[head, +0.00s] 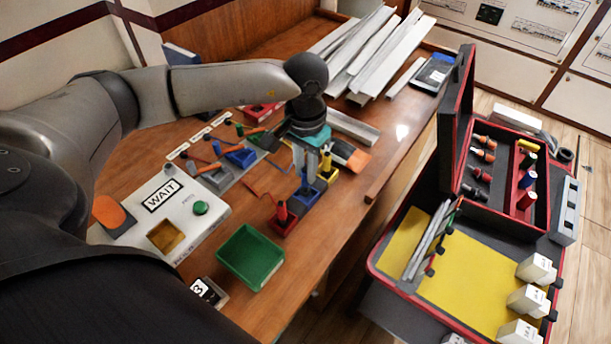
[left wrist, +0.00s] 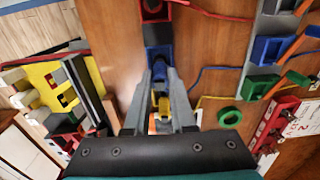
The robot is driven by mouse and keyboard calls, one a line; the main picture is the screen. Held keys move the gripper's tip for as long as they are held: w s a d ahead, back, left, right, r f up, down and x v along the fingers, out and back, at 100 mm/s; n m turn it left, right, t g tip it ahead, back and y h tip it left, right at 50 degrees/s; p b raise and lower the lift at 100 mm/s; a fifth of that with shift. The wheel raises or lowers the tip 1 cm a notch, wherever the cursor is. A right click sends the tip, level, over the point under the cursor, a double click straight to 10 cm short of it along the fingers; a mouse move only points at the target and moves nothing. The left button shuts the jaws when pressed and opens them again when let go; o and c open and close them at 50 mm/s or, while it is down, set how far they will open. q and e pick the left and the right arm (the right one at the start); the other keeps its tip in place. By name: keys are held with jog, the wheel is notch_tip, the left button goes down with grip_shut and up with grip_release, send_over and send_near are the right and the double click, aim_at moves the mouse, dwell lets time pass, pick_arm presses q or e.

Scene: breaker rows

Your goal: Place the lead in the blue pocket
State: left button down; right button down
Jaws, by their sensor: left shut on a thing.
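A row of three pockets stands on the wooden table: a red one (head: 284,228) with a red plug upright in it, a blue one (head: 304,198) and a yellow one (head: 329,176). My left gripper (head: 304,178) points down over the blue pocket. In the left wrist view its fingers are shut on the blue lead (left wrist: 160,73), right at the blue pocket (left wrist: 158,52). A blue cable (left wrist: 212,70) runs off to the right there. The fingers hide part of the lead, so I cannot tell how deep it sits. My right gripper is out of view.
A green tray (head: 250,257) and a white WAIT box (head: 160,210) stand at the near left. Breakers with coloured clamps (head: 240,156) line the left. White trunking (head: 375,50) lies at the back. An open case (head: 455,278) stands right of the table.

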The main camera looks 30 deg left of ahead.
pick_arm(q)
notch_tip(320, 180, down, 2)
jog(key=shift+f, duration=0.25)
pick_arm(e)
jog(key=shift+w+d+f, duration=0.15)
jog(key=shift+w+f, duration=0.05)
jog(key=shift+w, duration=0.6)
pick_arm(q)
jog(key=c, duration=0.8)
grip_release()
jog(key=shift+o, duration=0.2)
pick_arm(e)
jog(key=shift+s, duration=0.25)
pick_arm(q)
notch_tip(320, 180, up, 11)
jog(key=shift+r+p, duration=0.1)
jog(key=shift+p, duration=0.7)
jog(key=shift+r, duration=0.45)
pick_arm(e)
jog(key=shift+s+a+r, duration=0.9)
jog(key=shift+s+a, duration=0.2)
